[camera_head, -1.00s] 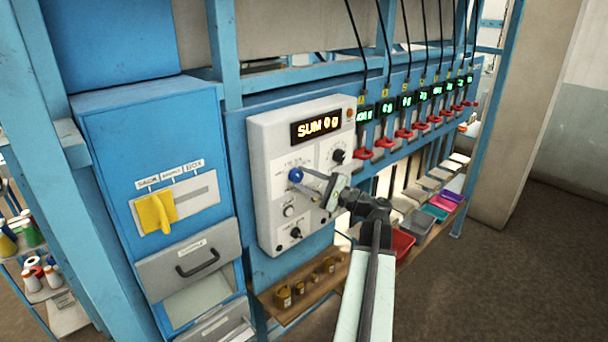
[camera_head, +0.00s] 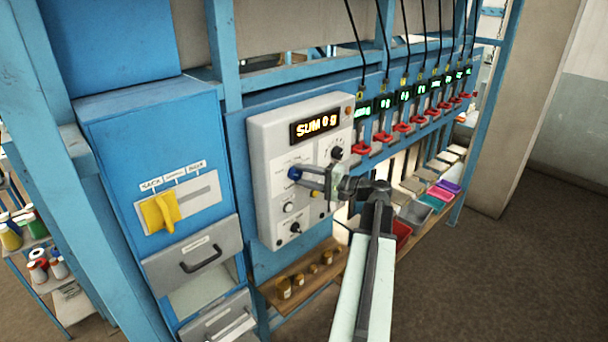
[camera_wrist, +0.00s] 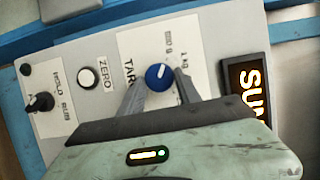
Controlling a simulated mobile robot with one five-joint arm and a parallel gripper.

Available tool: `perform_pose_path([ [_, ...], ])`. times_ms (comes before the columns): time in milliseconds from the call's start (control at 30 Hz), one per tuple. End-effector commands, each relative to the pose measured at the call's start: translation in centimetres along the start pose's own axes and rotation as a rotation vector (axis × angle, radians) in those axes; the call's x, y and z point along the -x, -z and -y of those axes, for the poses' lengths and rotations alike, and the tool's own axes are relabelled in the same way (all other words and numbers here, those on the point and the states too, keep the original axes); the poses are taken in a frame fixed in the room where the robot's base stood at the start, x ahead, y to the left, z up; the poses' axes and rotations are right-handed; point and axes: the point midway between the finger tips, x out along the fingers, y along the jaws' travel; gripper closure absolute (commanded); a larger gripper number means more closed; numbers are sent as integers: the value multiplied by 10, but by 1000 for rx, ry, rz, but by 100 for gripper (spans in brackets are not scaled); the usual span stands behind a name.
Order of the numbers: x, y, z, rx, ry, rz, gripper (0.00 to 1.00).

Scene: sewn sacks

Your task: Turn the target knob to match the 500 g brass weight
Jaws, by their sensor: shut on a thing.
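The blue target knob (camera_head: 296,173) is on the front of a white control box (camera_head: 265,215). In the wrist view the knob (camera_wrist: 159,77) has a white pointer line. My gripper (camera_head: 304,174) is shut on the knob, with a finger on each side of it. The label by the knob shows partly in the wrist view, and its scale marks are too small to read fully. Several brass weights (camera_head: 284,289) stand on a wooden shelf below the box. Their markings cannot be read, so I cannot tell which is 500 g.
The box's display (camera_head: 315,127) reads SUM 0 g. A white button (camera_wrist: 87,78) and a black knob (camera_wrist: 41,103) are nearby on the panel. A blue cabinet with a yellow lever (camera_head: 159,213) stands left. Red clips and coloured trays (camera_head: 440,193) line the right.

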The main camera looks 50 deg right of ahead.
Motion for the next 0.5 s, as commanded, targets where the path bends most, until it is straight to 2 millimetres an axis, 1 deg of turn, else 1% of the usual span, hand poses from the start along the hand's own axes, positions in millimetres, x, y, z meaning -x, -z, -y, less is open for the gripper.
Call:
perform_pose_path([
  [333, 0, 0, 0, 1, -2, -1, 100],
  [367, 0, 0, 0, 1, -2, -1, 52],
  [400, 0, 0, 0, 1, -1, -1, 41],
  [433, 0, 0, 0, 1, -1, -1, 38],
  [500, 0, 0, 0, 0, -1, 0, 38],
])
